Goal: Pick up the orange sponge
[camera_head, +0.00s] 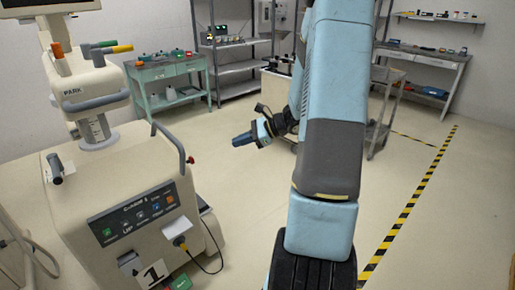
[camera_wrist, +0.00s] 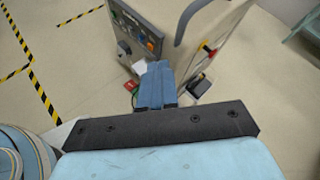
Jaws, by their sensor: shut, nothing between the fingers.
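I cannot make out an orange sponge for sure in either view. Small red, green and dark items lie on the teal workbench (camera_head: 150,73), too small to name. My gripper (camera_head: 236,141) hangs in the air in the middle of the head view, to the right of the big beige machine, with its blue fingers together and nothing in them. In the wrist view my gripper (camera_wrist: 158,68) points toward the floor and the front of that machine, fingers closed side by side.
The beige machine (camera_head: 75,215), with orange and green handles and a cable, fills the left. Grey shelves (camera_head: 232,69) stand at the back, a grey cart (camera_head: 385,125) behind my arm, a bench (camera_head: 425,57) at far right. Black-yellow tape (camera_head: 410,205) crosses the open floor.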

